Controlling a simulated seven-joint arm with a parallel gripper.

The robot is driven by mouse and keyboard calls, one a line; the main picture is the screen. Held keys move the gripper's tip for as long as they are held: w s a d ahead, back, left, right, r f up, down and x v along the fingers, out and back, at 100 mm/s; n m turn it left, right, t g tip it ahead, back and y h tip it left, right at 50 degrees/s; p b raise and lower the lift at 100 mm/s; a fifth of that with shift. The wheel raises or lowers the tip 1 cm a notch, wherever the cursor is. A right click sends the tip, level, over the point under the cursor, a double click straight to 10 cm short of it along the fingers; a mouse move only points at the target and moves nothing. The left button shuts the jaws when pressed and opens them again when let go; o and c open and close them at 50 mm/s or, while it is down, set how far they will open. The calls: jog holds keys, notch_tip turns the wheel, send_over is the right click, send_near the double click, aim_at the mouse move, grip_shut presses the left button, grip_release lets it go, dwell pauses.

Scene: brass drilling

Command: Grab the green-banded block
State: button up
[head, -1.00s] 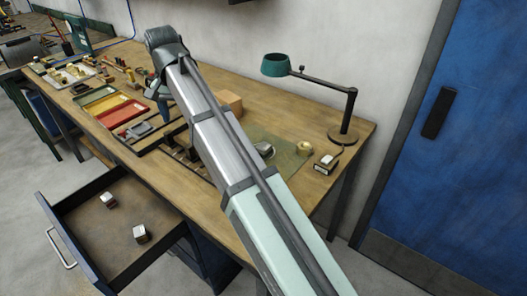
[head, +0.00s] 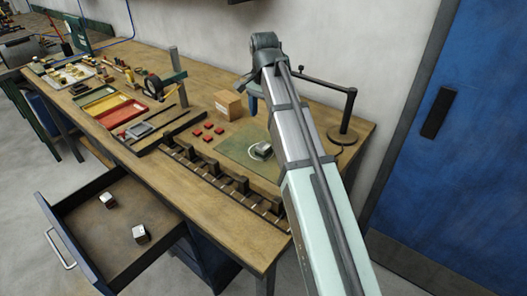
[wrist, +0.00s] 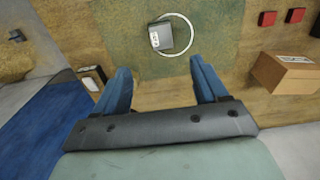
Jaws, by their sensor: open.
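No green band can be made out on any block. A small dark block with a pale label (wrist: 91,79) lies beside my left-hand finger in the wrist view, partly hidden by it. My arm hides that spot in the head view. My gripper (wrist: 160,68) is open and empty above the table, its two blue fingers apart. A grey block with a white label (wrist: 161,36) lies on the green mat (wrist: 208,18); it also shows in the head view (head: 262,149). Two pale-topped dark blocks, one farther (head: 108,200) and one nearer (head: 140,233), lie in the open drawer.
A cardboard box (head: 228,105) and several red squares (head: 208,131) are left of the mat. A dark slotted rack (head: 225,180) runs along the front edge. The desk lamp (head: 343,135) stands at the right end, close to my arm.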

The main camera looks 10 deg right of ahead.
aim_at(263, 146)
jog(key=shift+w+f, duration=0.1)
jog(key=shift+f, duration=7.3)
grip_shut()
